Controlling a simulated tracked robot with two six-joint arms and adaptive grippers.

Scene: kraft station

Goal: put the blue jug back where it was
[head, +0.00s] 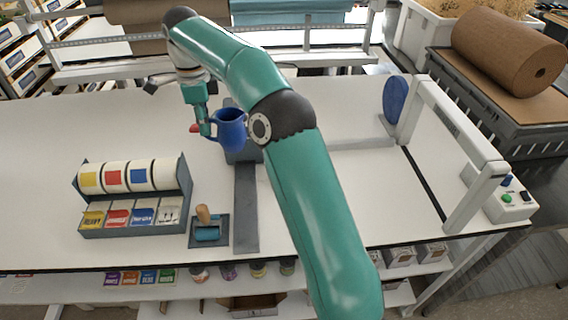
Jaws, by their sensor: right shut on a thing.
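The blue jug (231,131) is near the middle of the table, upright or nearly so. My right gripper (207,128) is shut on the jug at its left side, by the handle. My right arm crosses the picture from the bottom right and hides part of the table just right of the jug. The jug overlaps a dark grey block behind it, and I cannot tell whether its base touches anything. My left gripper is not in view.
A rack of coloured label rolls (128,177) stands at the left. A small dark tray (208,238) holds a wooden-handled roller. A grey strip (246,215) runs toward the front edge. A white frame (452,125) stands at the right. The far left tabletop is clear.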

